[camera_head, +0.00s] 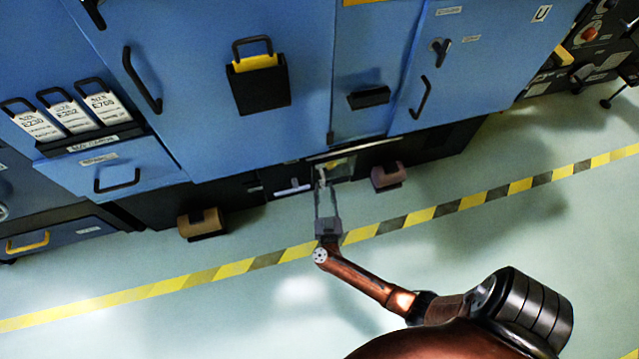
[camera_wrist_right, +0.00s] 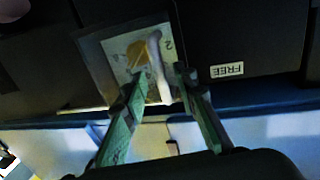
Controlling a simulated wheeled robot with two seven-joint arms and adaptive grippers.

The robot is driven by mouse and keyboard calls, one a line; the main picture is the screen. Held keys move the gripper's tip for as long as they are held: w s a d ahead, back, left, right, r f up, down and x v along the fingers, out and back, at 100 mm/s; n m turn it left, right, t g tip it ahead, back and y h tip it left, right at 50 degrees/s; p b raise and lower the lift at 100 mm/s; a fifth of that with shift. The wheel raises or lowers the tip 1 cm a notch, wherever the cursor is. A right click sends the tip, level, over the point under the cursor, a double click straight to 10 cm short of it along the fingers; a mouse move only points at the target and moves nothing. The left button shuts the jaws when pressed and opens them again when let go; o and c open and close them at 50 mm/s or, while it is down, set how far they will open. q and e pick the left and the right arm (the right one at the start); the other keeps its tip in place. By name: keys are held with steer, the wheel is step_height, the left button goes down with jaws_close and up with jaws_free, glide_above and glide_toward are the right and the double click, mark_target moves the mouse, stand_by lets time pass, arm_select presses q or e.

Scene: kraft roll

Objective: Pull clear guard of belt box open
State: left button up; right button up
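The clear guard (camera_head: 343,168) is a small see-through panel low in the dark base of the blue machine. In the right wrist view the guard (camera_wrist_right: 118,48) shows a yellowish shape behind it and a pale upright handle (camera_wrist_right: 156,52) on its front. My right gripper (camera_head: 319,187) reaches up to the guard from the floor side. In the right wrist view its two fingers (camera_wrist_right: 159,82) are apart, with the pale handle's lower part between them. I cannot tell whether they touch it. How far the guard stands open is not clear. My left gripper is not in view.
Brown blocks stand along the base to the left (camera_head: 202,223) and right (camera_head: 388,176) of the guard. A label reading FREE (camera_wrist_right: 227,70) is beside it. Blue doors with black handles (camera_head: 142,80) rise above. The floor around the yellow-black stripe (camera_head: 210,275) is clear.

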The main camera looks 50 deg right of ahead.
mark_target(324, 186)
steer(key=shift+b+x, duration=0.35)
steer(key=shift+x, duration=0.65)
steer(key=shift+w+d, duration=0.4)
steer(key=shift+c, duration=0.5)
jaws_close()
